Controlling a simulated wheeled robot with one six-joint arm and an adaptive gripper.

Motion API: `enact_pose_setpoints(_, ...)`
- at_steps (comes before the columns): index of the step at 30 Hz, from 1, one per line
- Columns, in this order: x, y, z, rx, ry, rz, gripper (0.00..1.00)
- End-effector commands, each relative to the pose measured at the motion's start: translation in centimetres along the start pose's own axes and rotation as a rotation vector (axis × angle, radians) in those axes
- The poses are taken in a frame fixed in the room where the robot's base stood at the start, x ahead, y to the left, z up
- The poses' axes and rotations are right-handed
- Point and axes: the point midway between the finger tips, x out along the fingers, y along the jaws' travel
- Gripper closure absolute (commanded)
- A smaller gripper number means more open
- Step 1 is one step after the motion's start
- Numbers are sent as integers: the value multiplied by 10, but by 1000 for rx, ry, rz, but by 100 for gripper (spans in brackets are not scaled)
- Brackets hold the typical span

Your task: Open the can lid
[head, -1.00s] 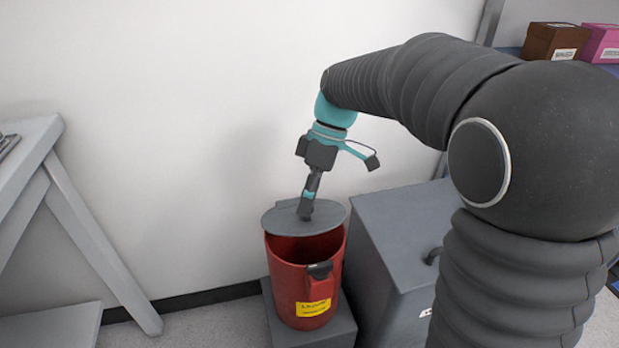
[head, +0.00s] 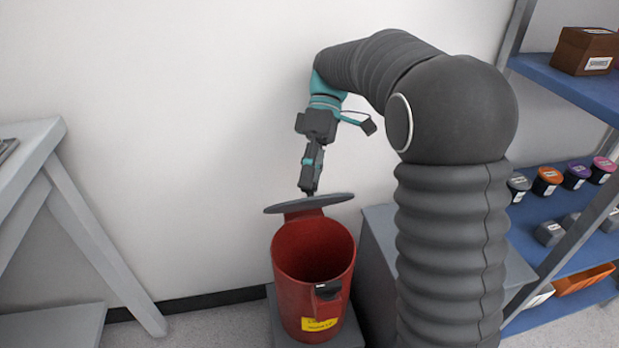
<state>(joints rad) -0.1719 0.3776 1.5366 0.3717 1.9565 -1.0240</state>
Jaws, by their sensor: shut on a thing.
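The red can (head: 313,280) stands on a low grey block, with a yellow label on its front and a black latch piece at its front rim. Its grey round lid (head: 322,201) is raised above the back of the rim, tilted, joined by a red piece at the rear. The can's dark inside shows from above. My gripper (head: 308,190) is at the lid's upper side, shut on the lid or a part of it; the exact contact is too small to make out.
A grey cabinet (head: 378,235) stands close to the can's right, partly behind my arm. A blue-shelved rack (head: 560,160) with boxes and small jars is at the right. A grey table (head: 90,240) is at the left. The white wall is close behind the can.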

Motion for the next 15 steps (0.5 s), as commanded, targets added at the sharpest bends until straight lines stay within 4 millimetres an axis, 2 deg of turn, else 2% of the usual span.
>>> enact_pose_setpoints(9,0,0,-1,-2,1,0,100)
enact_pose_setpoints(10,0,0,-1,-2,1,0,60)
enact_pose_setpoints(12,0,0,-1,-2,1,1,44)
enact_pose_setpoints(15,0,0,-1,-2,0,1,44)
